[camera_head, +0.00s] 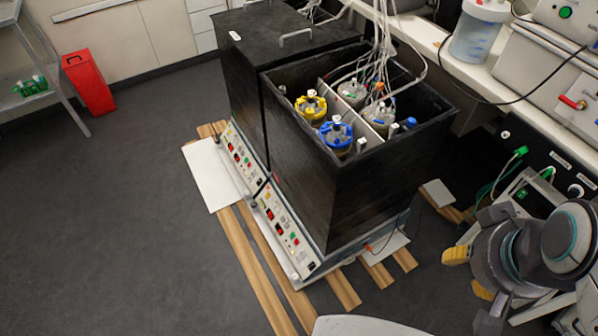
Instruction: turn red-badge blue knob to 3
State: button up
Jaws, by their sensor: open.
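Two shaker control panels face the front left, low on the black bioreactor boxes: a far panel (243,160) and a near panel (285,228). Both carry small red, green and dark marks. The red-badge blue knob is too small to pick out among them, and its setting cannot be read. My gripper (468,273), with yellow finger pads, is at the lower right, beyond the near box's right side. It is open, with nothing seen between its fingers, and well apart from both panels.
The open black box (350,180) holds several vessels, two with yellow and blue tops, and tubes rising from them. Wooden slats (250,262) lie under the shakers. A cluttered bench (480,80) runs along the right. The grey floor (120,220) at left is clear.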

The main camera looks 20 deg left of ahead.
aim_at(411, 122)
jog(key=i+l+u, duration=0.2)
jog(key=l+u, duration=0.15)
jog(key=i+l+u, duration=0.15)
jog(key=l+u, duration=0.25)
jog(key=i+l+u, duration=0.1)
jog(key=l+u, duration=0.65)
jog(key=l, duration=0.15)
jog(key=l+u, duration=0.1)
jog(key=l, duration=0.35)
jog(key=i+z, duration=0.3)
jog(key=i+j+z, duration=0.3)
jog(key=k+l, duration=0.05)
jog(key=l, duration=0.05)
